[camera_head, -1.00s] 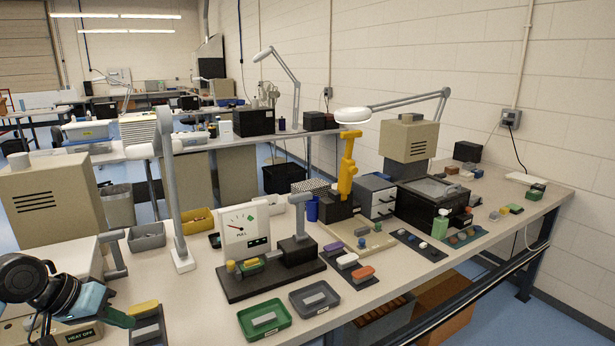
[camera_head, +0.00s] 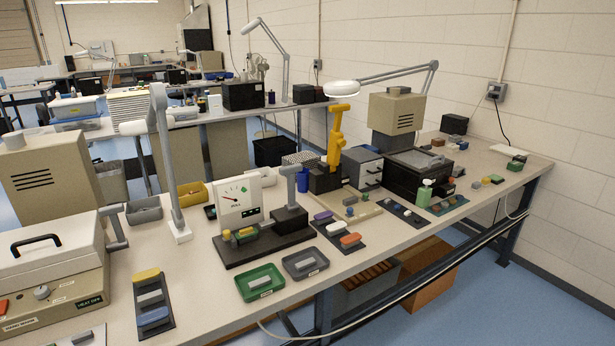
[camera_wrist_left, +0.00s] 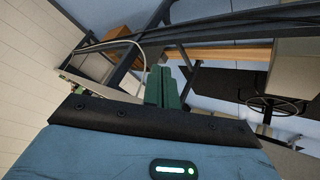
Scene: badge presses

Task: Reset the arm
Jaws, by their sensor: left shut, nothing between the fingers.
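My left gripper (camera_wrist_left: 163,87) shows only in the left wrist view. Its green fingers are shut together with nothing between them. It points at bench framework and floor, apart from any object. My left arm is out of the head view, and my right gripper is in neither view. The badge press with a gauge panel (camera_head: 238,204) and a grey lever (camera_head: 290,190) stands on the bench. A yellow-orange press (camera_head: 336,137) stands behind it. A beige heat press (camera_head: 50,265) with a black handle and a "HEAT OFF" label sits at the left.
A green tray (camera_head: 243,290) and a grey tray (camera_head: 290,271) lie near the bench's front edge. A dark holder (camera_head: 166,296) carries yellow, grey and blue pieces. An orange box (camera_head: 428,287) is under the bench. In the wrist view, dark rails (camera_wrist_left: 235,20) cross above the fingers.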

